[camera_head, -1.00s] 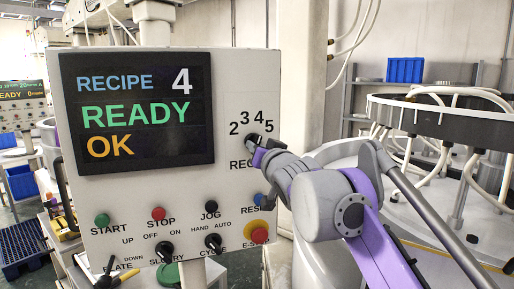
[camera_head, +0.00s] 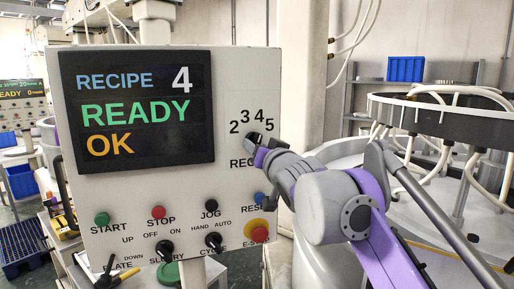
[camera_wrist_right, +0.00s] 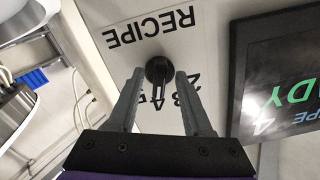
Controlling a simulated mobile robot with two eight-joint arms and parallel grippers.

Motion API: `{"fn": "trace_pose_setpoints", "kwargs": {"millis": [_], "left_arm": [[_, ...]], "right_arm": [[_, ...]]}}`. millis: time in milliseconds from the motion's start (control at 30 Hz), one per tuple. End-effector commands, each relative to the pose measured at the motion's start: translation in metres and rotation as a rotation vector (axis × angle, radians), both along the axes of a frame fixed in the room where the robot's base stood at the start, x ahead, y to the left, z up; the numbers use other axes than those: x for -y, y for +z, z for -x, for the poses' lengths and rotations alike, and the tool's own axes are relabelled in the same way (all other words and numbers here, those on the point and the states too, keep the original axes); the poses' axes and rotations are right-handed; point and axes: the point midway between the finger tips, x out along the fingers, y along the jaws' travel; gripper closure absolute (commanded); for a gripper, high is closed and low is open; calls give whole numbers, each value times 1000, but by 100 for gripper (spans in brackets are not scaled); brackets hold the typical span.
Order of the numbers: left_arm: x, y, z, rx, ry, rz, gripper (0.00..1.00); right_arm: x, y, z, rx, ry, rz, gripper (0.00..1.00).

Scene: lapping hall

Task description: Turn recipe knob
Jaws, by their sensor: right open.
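The recipe knob (camera_wrist_right: 158,70) is a small, round black knob on the grey-white control panel (camera_head: 230,80). It sits under the numbers 2 to 5, above the partly covered RECIPE label. In the head view my right gripper (camera_head: 254,143) is at the knob and hides most of it. In the right wrist view my right gripper (camera_wrist_right: 160,74) is open, with one finger on each side of the knob and small gaps visible. The panel screen (camera_head: 137,112) reads RECIPE 4, READY, OK. My left gripper is not in view.
Below the screen are a green START button (camera_head: 102,219), a red STOP button (camera_head: 158,212), a black JOG button (camera_head: 211,205) and a red emergency stop (camera_head: 262,229) on yellow, below my right arm. A round machine (camera_head: 440,120) with pale hoses stands at the right.

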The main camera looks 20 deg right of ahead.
Motion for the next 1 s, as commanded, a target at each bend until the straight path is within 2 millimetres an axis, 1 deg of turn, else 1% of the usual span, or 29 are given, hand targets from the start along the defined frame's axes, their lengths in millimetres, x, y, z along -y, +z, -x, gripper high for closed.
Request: {"fn": "trace_pose_setpoints", "kwargs": {"millis": [300, 400, 500, 700, 1000], "left_arm": [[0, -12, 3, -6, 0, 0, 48], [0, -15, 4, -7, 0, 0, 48], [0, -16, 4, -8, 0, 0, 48], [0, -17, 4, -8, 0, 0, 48], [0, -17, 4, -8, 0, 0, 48]], "right_arm": [[3, -2, 61, 0, -1, 1, 50], [4, -2, 78, 0, -1, 1, 50], [5, -1, 89, 1, -1, 1, 50], [5, 0, 98, 1, 0, 1, 50], [5, 0, 98, 1, 0, 0, 50]]}}
